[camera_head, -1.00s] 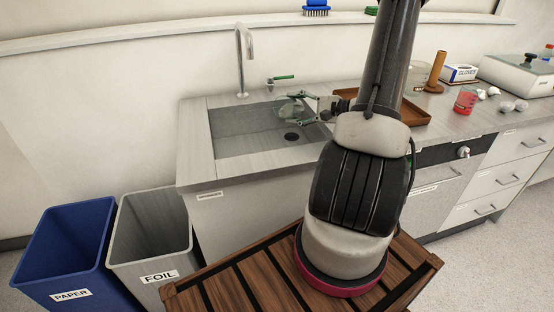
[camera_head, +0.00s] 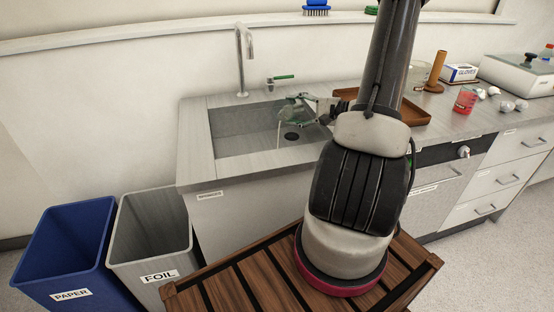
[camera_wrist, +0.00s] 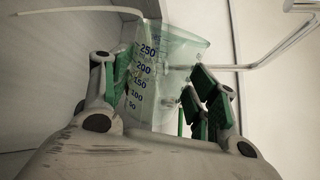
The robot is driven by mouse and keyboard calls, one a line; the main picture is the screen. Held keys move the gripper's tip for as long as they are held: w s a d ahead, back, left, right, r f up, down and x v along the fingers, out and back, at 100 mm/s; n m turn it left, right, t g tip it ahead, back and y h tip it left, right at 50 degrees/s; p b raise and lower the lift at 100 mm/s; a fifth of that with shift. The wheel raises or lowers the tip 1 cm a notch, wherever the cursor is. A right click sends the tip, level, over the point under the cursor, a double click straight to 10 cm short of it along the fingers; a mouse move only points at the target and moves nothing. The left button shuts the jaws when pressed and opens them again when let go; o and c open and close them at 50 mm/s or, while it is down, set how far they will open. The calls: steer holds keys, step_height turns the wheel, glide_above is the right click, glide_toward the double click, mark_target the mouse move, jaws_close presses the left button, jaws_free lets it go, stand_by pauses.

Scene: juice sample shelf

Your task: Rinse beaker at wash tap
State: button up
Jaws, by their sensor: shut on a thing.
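My gripper (camera_head: 303,108) is over the sink (camera_head: 232,143), shut on a clear beaker (camera_head: 288,112). In the wrist view the beaker (camera_wrist: 165,72), with blue volume marks, sits between the green-padded fingers (camera_wrist: 158,92). The beaker is tipped over in the head view. A thin pale stream (camera_head: 279,133) falls from its left side into the sink, and a pale strand also runs from the rim in the wrist view (camera_wrist: 75,10). The tap (camera_head: 240,60) stands at the sink's back left, apart from the beaker.
A brown tray (camera_head: 412,112) lies right of the sink, partly behind my arm. Paper (camera_head: 62,240) and foil (camera_head: 150,235) bins stand at left.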

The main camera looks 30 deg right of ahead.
steer(key=shift+f+n, duration=0.1)
steer(key=shift+n, duration=0.2)
steer(key=shift+s+a+f+n, duration=0.2)
steer(key=shift+a+n, duration=0.15)
steer(key=shift+s+a+f+n, duration=0.15)
steer(key=shift+a+n, duration=0.2)
stand_by(1.2)
steer(key=shift+s+a+f+n+t+h+p, duration=0.15)
steer(key=shift+a+f+n+t+h+p, duration=0.25)
steer(key=shift+n, duration=0.3)
stand_by(0.9)
steer(key=shift+r+n, duration=0.2)
steer(key=shift+n, duration=0.1)
stand_by(0.3)
